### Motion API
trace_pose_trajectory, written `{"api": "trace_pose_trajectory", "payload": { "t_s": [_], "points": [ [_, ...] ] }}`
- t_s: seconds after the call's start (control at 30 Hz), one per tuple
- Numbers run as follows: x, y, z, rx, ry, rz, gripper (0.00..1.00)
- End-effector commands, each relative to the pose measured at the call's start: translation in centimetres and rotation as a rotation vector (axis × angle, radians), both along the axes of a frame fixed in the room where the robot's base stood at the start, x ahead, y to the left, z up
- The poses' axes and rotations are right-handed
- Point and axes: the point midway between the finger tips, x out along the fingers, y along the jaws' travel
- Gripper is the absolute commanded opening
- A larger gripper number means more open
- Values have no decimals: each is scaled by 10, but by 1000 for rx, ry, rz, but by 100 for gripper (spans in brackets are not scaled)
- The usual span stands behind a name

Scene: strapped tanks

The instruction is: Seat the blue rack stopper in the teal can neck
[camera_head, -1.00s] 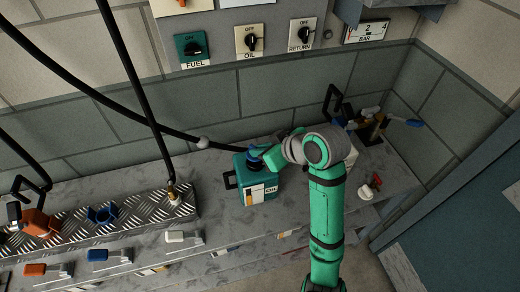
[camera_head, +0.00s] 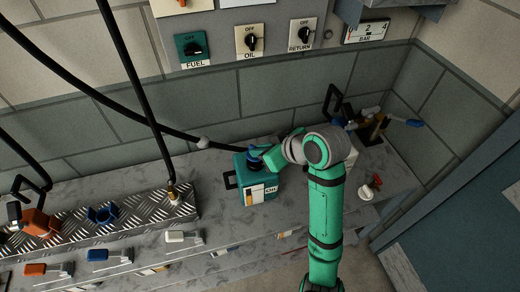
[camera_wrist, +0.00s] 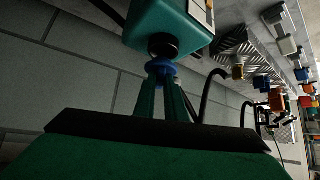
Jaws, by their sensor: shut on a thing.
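The teal can (camera_head: 262,188) stands upright on the grey shelf, with a cream and orange label on its front and a handle at its left. The blue stopper (camera_head: 255,161) is at the top of the can, partly hidden by my arm. In the wrist view my gripper (camera_wrist: 163,82) is shut on the blue stopper (camera_wrist: 160,68). The stopper lines up with the dark neck (camera_wrist: 162,44) of the teal can (camera_wrist: 175,20) and is at or against its mouth. I cannot tell how deep it sits.
A tread-plate rack (camera_head: 130,222) with an orange fitting (camera_head: 40,222) and a blue clip (camera_head: 102,214) lies left of the can. Black hoses hang from above. The wall is close behind.

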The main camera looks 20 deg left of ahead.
Motion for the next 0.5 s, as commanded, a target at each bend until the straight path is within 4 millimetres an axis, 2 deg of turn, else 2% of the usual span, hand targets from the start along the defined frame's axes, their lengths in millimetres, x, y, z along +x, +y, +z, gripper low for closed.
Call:
{"api": "trace_pose_trajectory", "payload": {
  "t_s": [0.5],
  "points": [
    [0, 0, -11, 0, 1, -1, 0]
  ]
}}
